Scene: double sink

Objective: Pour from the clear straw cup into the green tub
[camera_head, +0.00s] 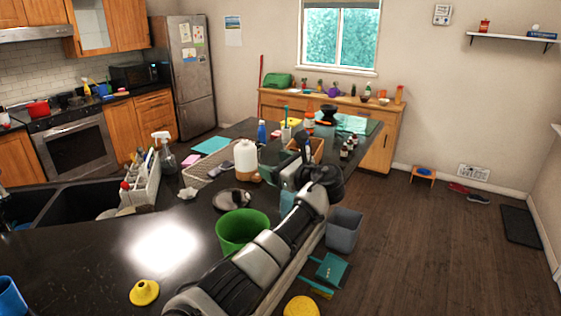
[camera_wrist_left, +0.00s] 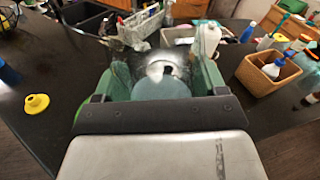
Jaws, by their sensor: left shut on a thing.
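The green tub (camera_head: 242,231) stands upright on the dark counter, just left of my left arm. Only a sliver of its green edge shows in the left wrist view (camera_wrist_left: 78,116). My left gripper (camera_head: 284,178) is beyond the tub and to its right, near the counter's right edge. In the left wrist view my left gripper (camera_wrist_left: 160,80) is shut on the clear straw cup (camera_wrist_left: 160,86), see-through and teal-tinted between the green fingers. In the head view the cup is mostly hidden by the gripper; its straw and contents cannot be made out. My right gripper is not in view.
A dark plate (camera_head: 233,199) lies just behind the tub. A yellow funnel (camera_head: 144,292) lies at the near left. A grey bin (camera_head: 343,231) stands on the floor to the right.

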